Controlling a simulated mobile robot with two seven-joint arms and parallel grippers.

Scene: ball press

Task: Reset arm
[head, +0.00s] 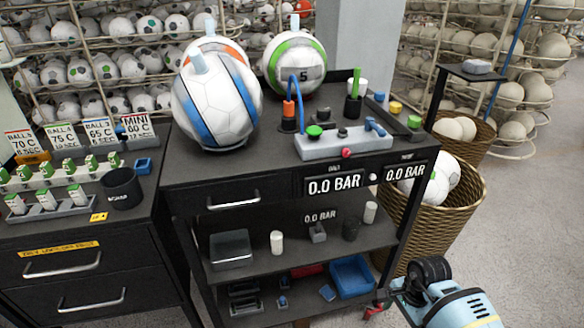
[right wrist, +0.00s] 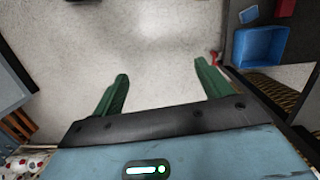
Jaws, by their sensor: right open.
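My right arm (head: 455,300), light blue with black parts, comes in at the lower right of the head view, beside the black cart's right side and below the wicker basket. My right gripper (right wrist: 161,70) shows in the right wrist view with its two green fingers wide apart. Only grey floor shows between the fingers, and it holds nothing. My left arm and left gripper are not in view.
The black cart (head: 240,182) carries balls, a pump panel (head: 345,142) and lower shelves with a blue bin (head: 352,275). A wicker basket (head: 450,215) of balls stands close to my right arm. Open floor (head: 540,210) lies to the right.

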